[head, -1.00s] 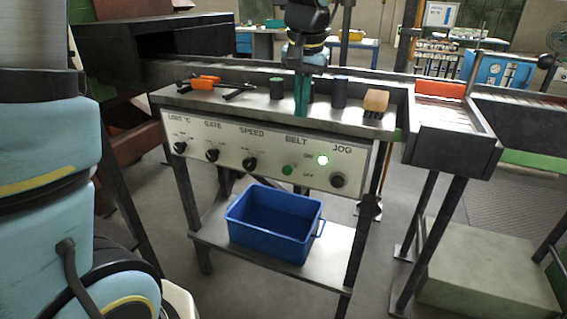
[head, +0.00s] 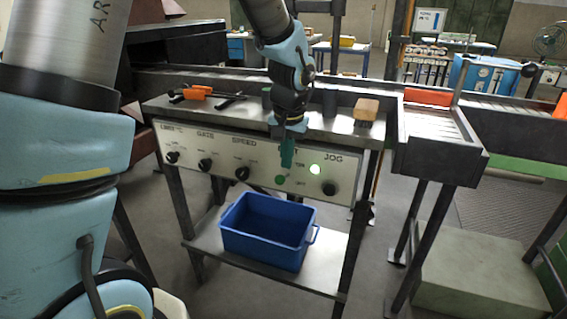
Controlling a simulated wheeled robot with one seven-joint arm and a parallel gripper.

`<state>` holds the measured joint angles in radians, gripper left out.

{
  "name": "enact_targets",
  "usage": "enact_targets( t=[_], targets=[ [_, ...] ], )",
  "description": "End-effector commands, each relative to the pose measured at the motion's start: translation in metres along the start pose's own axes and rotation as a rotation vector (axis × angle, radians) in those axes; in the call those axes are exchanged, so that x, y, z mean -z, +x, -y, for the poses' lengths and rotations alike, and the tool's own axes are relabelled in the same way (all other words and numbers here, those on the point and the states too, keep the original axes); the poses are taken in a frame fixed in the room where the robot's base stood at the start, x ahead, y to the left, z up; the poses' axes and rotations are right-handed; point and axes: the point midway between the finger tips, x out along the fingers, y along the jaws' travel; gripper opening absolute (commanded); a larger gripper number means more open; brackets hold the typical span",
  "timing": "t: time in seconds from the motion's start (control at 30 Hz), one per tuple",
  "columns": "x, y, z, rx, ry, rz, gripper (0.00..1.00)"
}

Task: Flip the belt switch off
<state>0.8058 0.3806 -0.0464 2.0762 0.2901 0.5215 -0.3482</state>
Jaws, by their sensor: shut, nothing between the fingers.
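The control panel (head: 255,168) fronts the metal bench, with knobs and labels. Its BELT label is mostly hidden behind my gripper. The belt switch (head: 280,180) shows as a small green part just below my fingertips. The ON and OFF marks are to its right, and a lit green lamp (head: 316,169) glows beside ON. The switch's lever position is too small to tell. My gripper (head: 287,163) is shut and empty, pointing down in front of the panel, just above the green part. I cannot tell whether it touches.
The JOG knob (head: 329,188) is to the right; the speed knob (head: 242,174) is to the left. A blue bin (head: 268,231) stands on the shelf below.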

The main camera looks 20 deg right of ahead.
Motion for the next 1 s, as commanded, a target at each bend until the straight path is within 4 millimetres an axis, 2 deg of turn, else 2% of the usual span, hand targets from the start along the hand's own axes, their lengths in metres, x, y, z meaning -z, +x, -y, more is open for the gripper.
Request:
enact_targets(
  t=[0.23, 1.0],
  targets=[
    [-0.007, 0.017, 0.004, 0.000, 0.000, 0.000, 0.00],
    [-0.005, 0.023, 0.007, 0.000, -0.004, -0.050, 0.00]
  ],
)
